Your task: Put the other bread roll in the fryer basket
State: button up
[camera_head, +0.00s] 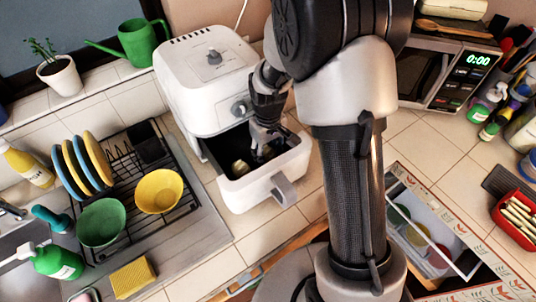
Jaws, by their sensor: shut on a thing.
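The white air fryer (205,80) stands on the tiled counter with its fryer basket (252,190) pulled out toward the front. A small tan bread roll (240,167) lies inside the basket at its left. My gripper (264,150) reaches down into the basket, to the right of that roll. It is shut on a bread roll, which is mostly hidden by the fingers and shadow. I cannot tell whether the held roll touches the basket floor.
A dish rack with plates, a green bowl (102,222) and a yellow bowl (159,191) stands left of the fryer. A microwave (450,75) is at the back right. An open drawer (430,235) is at the lower right. The basket handle (284,190) sticks out in front.

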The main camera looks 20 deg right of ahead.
jog(key=o, duration=0.7)
jog(key=shift+f, duration=0.15)
notch_tip(320, 180, up, 12)
jog(key=p, duration=0.4)
notch_tip(320, 180, up, 6)
send_over(268, 151)
jog(key=s, duration=0.3)
jog(key=s+r+m+t, duration=0.1)
jog(key=s+r, duration=0.2)
jog(key=s, duration=0.3)
jog(key=s+r+m+t, duration=0.1)
jog(key=s+r+t, duration=0.1)
jog(key=s, duration=0.4)
jog(key=s+r+m+t, duration=0.1)
jog(key=s+r, duration=0.3)
jog(key=s, duration=0.3)
jog(key=shift+d+r+m+t, duration=0.15)
jog(key=shift+r+m+t, duration=0.05)
jog(key=shift+m+t, duration=0.1)
jog(key=shift+w, duration=0.1)
